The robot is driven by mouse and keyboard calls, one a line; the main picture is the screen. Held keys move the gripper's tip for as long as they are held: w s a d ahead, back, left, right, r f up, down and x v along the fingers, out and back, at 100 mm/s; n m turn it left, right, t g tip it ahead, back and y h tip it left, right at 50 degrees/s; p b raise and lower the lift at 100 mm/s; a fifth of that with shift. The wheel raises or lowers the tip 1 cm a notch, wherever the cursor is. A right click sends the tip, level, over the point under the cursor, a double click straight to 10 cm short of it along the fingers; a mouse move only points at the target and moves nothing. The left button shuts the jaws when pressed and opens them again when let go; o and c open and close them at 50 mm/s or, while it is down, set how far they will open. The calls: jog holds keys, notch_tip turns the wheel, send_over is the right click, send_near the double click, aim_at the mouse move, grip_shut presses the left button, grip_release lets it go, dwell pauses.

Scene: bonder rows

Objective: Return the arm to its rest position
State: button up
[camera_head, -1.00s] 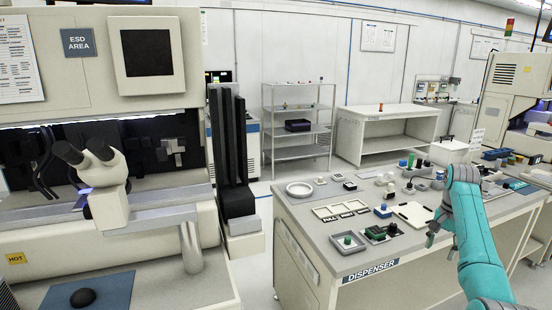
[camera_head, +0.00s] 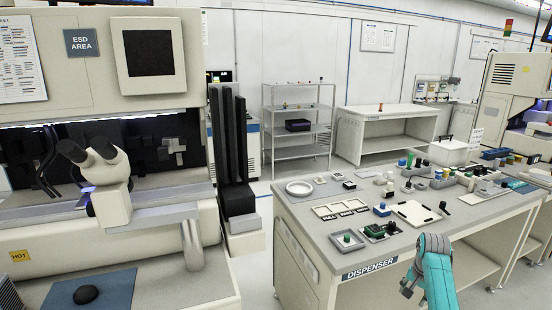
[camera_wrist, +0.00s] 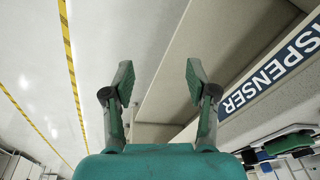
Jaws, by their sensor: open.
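My teal arm shows at the lower right in the head view, bent low in front of the dispenser table (camera_head: 300,222). My gripper (camera_head: 408,287) is at the arm's left side, below the table top and near its front edge. In the wrist view my gripper (camera_wrist: 158,82) has its two green-padded fingers wide apart, with nothing between them. Behind the fingers are the pale floor (camera_wrist: 120,25) and the table's side.
The dispenser table holds trays, a white board (camera_head: 414,213) and several small parts. A bonder machine with a microscope (camera_head: 105,185) stands at left. Shelves (camera_head: 298,120) and a white bench (camera_head: 390,112) stand behind. Yellow-striped floor lines (camera_wrist: 70,70) show in the wrist view.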

jog(key=s+a+f+n+t, duration=0.15)
jog(key=s+a+f, duration=0.35)
jog(key=f, duration=0.5)
jog(key=s+a+f+n+t, duration=0.1)
jog(key=s+a+f+t, duration=0.1)
jog(key=s+a+f, duration=0.5)
jog(key=s+a+f+n+t, duration=0.1)
jog(key=s+a+f, duration=0.25)
jog(key=s, duration=0.55)
jog(key=s+a+f+n+t, duration=0.1)
jog(key=s+a+f+t, duration=0.2)
jog(key=s, duration=0.7)
jog(key=s+a+r+n+t, duration=0.1)
jog(key=s+a+r, duration=0.3)
jog(key=s, duration=0.6)
jog(key=s+a+r+n+t, duration=0.1)
jog(key=s+r+n+t, duration=0.1)
jog(key=s+r, duration=0.6)
jog(key=s+a+r+n+t, duration=0.1)
jog(key=s+r, duration=0.5)
jog(key=r, duration=0.2)
jog(key=s+a+r+n+t, duration=0.1)
jog(key=s+r, duration=0.6)
jog(key=r, duration=0.2)
jog(key=shift+r+y, duration=0.3)
